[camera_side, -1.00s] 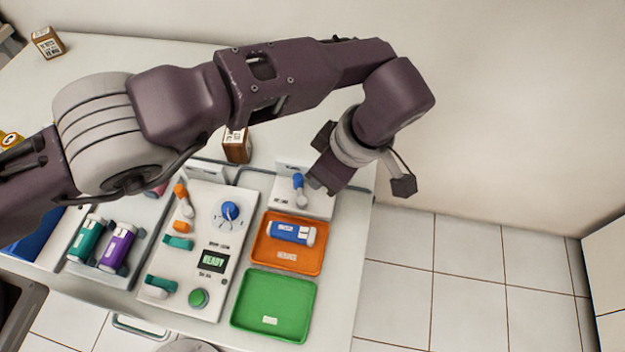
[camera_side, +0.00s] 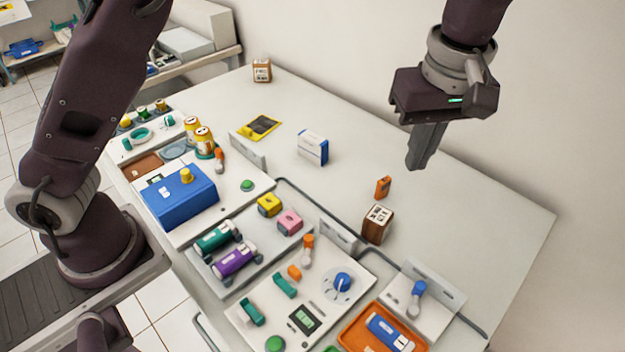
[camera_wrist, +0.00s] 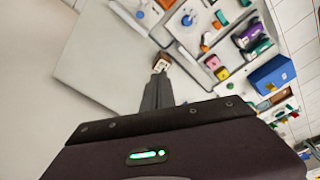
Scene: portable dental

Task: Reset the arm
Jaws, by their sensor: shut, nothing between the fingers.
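My gripper (camera_side: 418,165) hangs at the upper right of the side view, fingers together and pointing down, well above the back right of the white table. Nothing is held between the fingers. In the wrist view the shut fingers (camera_wrist: 157,80) point toward a brown box with a white label (camera_wrist: 161,65). That box (camera_side: 377,224) stands on the table in the side view, apart from my gripper, with a small orange item (camera_side: 383,187) behind it.
A panel with a blue dial (camera_side: 343,281) and an orange tray (camera_side: 357,336) holding a blue-and-white item (camera_side: 390,331) lie in front. A blue box (camera_side: 178,197), green cylinder (camera_side: 215,238) and purple cylinder (camera_side: 234,261) are left. The table's right end (camera_side: 510,225) is clear.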

